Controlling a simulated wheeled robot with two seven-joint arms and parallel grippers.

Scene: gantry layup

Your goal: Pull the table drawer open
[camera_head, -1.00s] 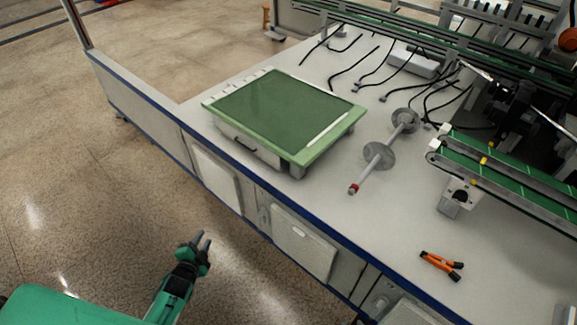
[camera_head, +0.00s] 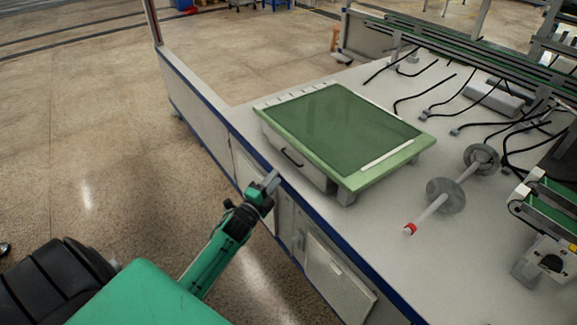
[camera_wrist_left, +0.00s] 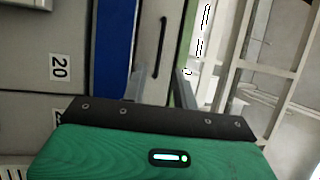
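The table drawer (camera_head: 312,171) is the light grey box front under a green-topped unit (camera_head: 352,124) on the workbench. It looks shut, its front below the green rim. Its black bar handle (camera_head: 292,158) faces me; in the left wrist view the handle (camera_wrist_left: 163,48) stands upright in the picture, ahead of the gap between my fingers. My left gripper (camera_head: 272,181) is at the bench's blue front edge, just short of the handle and apart from it. In the left wrist view its two fingers (camera_wrist_left: 160,88) are spread and empty. My right gripper is in neither view.
The bench's blue edge (camera_wrist_left: 113,45) lies close to my left finger. Cabinet doors, one labelled 20 (camera_wrist_left: 60,67), are below it. A grey roller with discs (camera_head: 446,195) lies right of the unit, with black cables (camera_head: 425,92) behind. The floor at left is clear.

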